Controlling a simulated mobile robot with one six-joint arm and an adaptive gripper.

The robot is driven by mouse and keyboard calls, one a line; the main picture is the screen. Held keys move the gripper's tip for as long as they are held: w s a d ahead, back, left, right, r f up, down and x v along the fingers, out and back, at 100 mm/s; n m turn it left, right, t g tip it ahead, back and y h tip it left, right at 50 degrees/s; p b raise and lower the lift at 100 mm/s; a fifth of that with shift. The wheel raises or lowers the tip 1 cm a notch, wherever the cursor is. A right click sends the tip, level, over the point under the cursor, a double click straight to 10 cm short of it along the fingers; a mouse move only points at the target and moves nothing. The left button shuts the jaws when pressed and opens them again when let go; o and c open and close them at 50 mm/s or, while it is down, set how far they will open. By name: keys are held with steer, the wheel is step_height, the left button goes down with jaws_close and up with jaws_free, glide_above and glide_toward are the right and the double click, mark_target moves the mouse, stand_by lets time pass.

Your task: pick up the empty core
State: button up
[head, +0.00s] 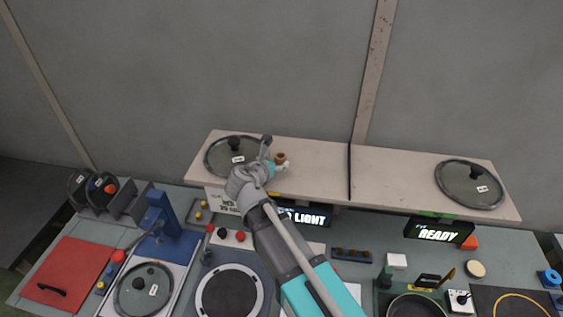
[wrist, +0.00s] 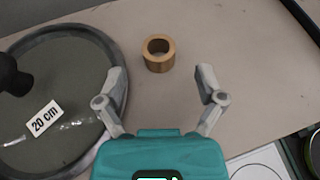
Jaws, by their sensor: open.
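The empty core is a short tan ring (wrist: 159,53) that lies on the beige shelf, its open hole facing up in the wrist view. In the head view the core (head: 281,158) shows small, close to the gripper tip. My gripper (wrist: 161,88) is open and empty. Its two grey fingers are spread apart, and the core sits just beyond the fingertips, roughly midway between them. In the head view my gripper (head: 276,159) is over the left part of the shelf, and the arm hides some of the bench below.
A glass lid labelled 20 cm (wrist: 70,98) lies close left of the gripper. It also shows in the head view (head: 222,160). Another lid (head: 470,185) lies at the shelf's right end. A dark strip (head: 350,172) crosses the shelf (head: 395,178). Shelf right of the core is clear.

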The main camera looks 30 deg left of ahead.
mark_target(282, 154)
steer(key=shift+w, duration=0.15)
steer(key=shift+b+x, duration=0.95)
steer(key=shift+x, duration=1.6)
steer(key=shift+a, duration=0.1)
steer(key=shift+c, duration=0.2)
steer(key=c, duration=0.8)
steer(key=shift+c, duration=0.2)
steer(key=shift+r, duration=0.15)
